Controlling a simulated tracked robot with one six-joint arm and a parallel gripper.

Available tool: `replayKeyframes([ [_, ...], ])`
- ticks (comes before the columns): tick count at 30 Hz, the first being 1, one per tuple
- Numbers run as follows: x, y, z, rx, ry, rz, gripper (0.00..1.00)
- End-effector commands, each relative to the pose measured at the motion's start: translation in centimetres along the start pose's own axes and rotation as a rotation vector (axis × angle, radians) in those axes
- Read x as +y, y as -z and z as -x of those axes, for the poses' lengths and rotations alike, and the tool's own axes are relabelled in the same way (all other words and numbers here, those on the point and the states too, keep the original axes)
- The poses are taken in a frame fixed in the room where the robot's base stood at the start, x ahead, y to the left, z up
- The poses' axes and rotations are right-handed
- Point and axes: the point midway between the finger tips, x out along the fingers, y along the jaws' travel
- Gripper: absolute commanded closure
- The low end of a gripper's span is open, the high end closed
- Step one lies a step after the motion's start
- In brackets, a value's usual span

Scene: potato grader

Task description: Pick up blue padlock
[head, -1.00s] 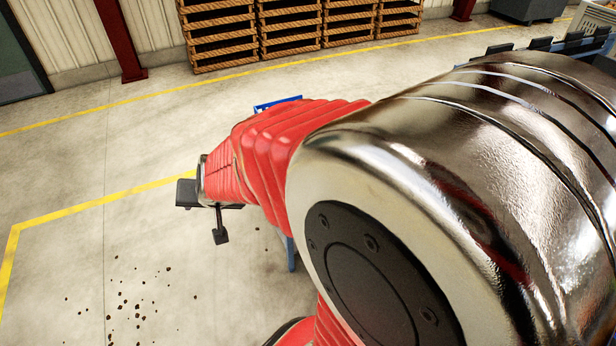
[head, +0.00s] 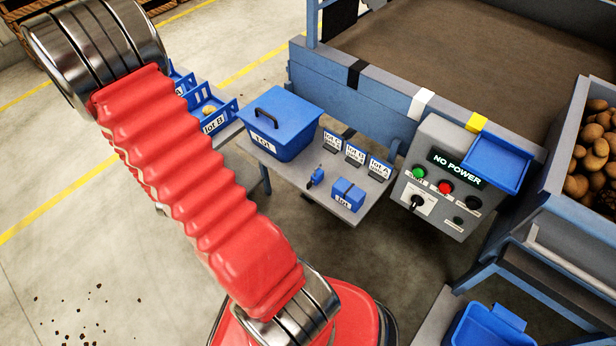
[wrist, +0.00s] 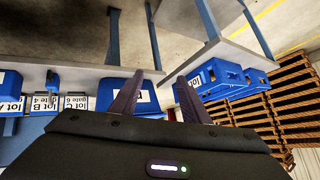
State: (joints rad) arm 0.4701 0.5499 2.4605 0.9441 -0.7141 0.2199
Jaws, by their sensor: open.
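The blue padlock (head: 316,177) stands on a small grey shelf table in the head view, between the large lidded blue box and a small blue box. In the upside-down wrist view, a small blue shape that looks like the padlock (wrist: 52,82) is at the left, against the table top. My gripper (wrist: 160,92) shows in the wrist view, with two dark fingers apart and nothing between them. It is well away from the padlock. In the head view only my red and metal arm shows; the gripper is out of that view.
The shelf table (head: 250,154) carries a large blue box (head: 282,122), several lot cards (head: 355,155) and a small blue box (head: 348,194). A control panel (head: 440,180) reading "NO POWER" stands to the right. Blue trays (head: 212,115) are at the left. Open floor lies left.

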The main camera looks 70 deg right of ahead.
Motion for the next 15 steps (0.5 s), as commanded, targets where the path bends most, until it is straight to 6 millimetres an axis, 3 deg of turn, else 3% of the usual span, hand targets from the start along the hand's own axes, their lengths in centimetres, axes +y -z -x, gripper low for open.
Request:
replayKeyframes([
  [1,2.1,0.2,-1.1,0.032,-0.048,-0.013,0.58],
  [6,8.3,1.4,-3.2,0.159,-0.188,-0.045,0.58],
  [15,18.7,3.2,-3.9,0.382,-0.416,-0.038,0.58],
])
